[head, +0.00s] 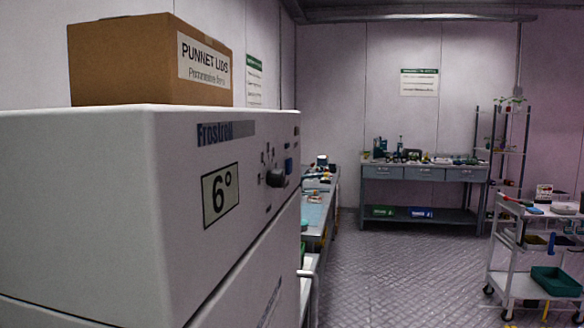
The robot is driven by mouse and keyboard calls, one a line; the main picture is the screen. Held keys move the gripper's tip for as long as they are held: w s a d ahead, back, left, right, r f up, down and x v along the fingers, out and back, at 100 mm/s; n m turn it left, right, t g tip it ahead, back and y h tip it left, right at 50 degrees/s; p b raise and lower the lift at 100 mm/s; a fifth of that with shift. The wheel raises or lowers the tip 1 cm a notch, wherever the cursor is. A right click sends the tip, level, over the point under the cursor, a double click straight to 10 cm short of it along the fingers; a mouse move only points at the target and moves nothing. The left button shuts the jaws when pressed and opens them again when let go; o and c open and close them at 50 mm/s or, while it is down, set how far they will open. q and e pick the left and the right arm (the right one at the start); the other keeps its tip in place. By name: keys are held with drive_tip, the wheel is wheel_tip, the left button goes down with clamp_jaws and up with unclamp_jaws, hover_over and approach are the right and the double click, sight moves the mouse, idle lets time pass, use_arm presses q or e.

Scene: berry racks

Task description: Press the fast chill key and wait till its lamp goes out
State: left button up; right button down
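A white Frostroll chiller (85,200) fills the left of the head view. Its panel has a display (221,196) reading 6° and a dark round knob (275,178) with marks around it. A small dark spot (297,131) is near the panel's right edge. I cannot read a fast chill label or tell which mark is its lamp, or whether one is lit. Neither of my grippers is in view.
A cardboard box (120,60) labelled punnet lids stands on the chiller. A cluttered bench (318,208) is beyond it. A grey workbench (424,173) stands at the back wall, and a white trolley (508,285) at the right. The floor (400,275) between is clear.

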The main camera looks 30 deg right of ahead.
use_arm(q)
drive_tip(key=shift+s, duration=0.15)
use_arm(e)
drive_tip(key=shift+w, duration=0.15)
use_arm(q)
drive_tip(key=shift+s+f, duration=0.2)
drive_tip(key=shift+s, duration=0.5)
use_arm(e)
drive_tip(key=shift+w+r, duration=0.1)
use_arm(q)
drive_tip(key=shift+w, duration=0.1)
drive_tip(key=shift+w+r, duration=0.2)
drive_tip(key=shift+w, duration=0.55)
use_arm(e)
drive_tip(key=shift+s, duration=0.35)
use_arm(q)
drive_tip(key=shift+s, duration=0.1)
